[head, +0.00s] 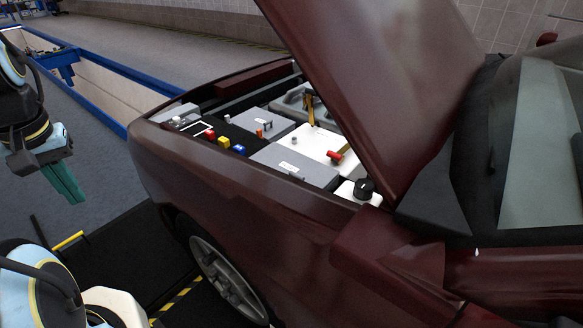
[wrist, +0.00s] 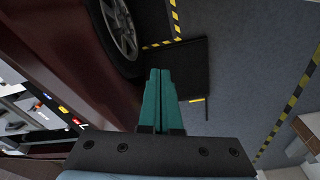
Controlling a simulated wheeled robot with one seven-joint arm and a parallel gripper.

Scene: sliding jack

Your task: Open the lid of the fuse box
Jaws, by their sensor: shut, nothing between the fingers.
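My gripper (head: 68,182) hangs at the left of the head view, pointing down, outside the car and well apart from the engine bay. In the wrist view its teal fingers (wrist: 160,72) are together with nothing between them. In the engine bay a grey box with a flat, labelled top (head: 293,166) sits near the fender. Another grey box (head: 262,122) lies farther in. Both tops look closed. I cannot tell for certain which is the fuse box.
The raised hood (head: 385,80) overhangs the bay's right side. A white box with a red cap (head: 315,143), a black cap (head: 364,187) and small coloured blocks (head: 223,142) surround the grey boxes. The car's fender (head: 215,170) stands between my gripper and the bay. A blue-edged pit (head: 100,85) lies behind.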

